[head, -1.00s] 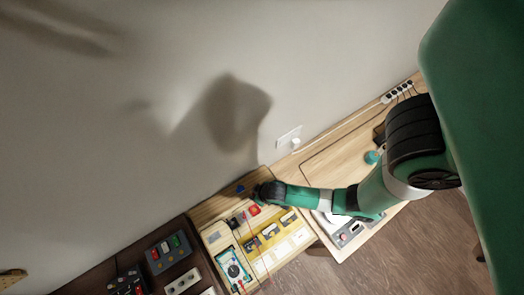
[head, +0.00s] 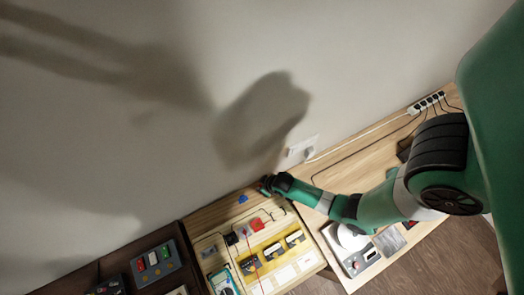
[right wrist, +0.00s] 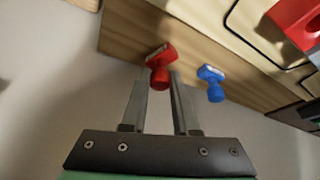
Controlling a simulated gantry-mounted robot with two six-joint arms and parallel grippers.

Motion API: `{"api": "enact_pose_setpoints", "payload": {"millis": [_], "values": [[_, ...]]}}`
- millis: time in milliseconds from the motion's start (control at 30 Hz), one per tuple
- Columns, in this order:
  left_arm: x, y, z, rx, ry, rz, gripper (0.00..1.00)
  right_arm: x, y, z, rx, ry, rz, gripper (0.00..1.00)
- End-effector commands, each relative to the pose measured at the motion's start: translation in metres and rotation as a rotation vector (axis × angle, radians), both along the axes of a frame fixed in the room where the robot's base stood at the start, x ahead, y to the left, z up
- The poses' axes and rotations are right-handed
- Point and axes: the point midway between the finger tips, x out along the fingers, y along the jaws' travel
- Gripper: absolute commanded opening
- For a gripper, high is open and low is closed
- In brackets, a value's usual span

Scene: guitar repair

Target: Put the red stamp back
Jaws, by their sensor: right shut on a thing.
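The red stamp (right wrist: 160,62) is between the fingertips of my right gripper (right wrist: 158,82) in the right wrist view. The gripper is shut on its handle, and the wider base points away from the fingers toward the wooden surface. I cannot tell whether the base touches that surface. A blue stamp (right wrist: 211,82) stands apart to its right. In the head view my right gripper (head: 267,185) is at the back edge of the wooden bench, close to the blue stamp (head: 242,198). The red stamp cannot be made out there. My left gripper is out of view.
A red block (head: 257,224) sits in front of the gripper and also shows in the right wrist view (right wrist: 295,18). A yellow tray (head: 272,256) with several items lies nearer. The wall is close behind. A power strip (head: 427,102) is far right.

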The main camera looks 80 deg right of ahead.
Motion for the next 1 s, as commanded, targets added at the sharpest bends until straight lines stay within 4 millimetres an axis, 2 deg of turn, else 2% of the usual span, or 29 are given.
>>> {"api": "enact_pose_setpoints", "payload": {"millis": [33,200,367,400,567,833,1000], "values": [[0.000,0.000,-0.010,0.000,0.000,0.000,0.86,0.000,0.000,-0.010,0.000,0.000,-0.001,0.00],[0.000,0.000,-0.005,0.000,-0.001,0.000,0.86,0.000,0.000,-0.005,0.000,0.000,-0.001,0.00],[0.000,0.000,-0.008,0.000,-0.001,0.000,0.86,0.000,0.000,-0.009,0.000,0.000,-0.001,0.00],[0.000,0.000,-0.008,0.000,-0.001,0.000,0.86,0.000,0.000,-0.010,0.000,0.000,-0.001,0.30],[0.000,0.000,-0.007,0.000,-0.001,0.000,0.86,0.000,0.000,-0.008,0.000,0.000,-0.001,0.58],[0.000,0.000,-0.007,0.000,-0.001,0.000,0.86,0.000,0.000,-0.008,0.000,0.000,-0.001,0.58],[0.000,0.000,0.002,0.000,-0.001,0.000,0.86,-0.005,0.002,0.008,0.000,-0.001,-0.001,0.58]]}}
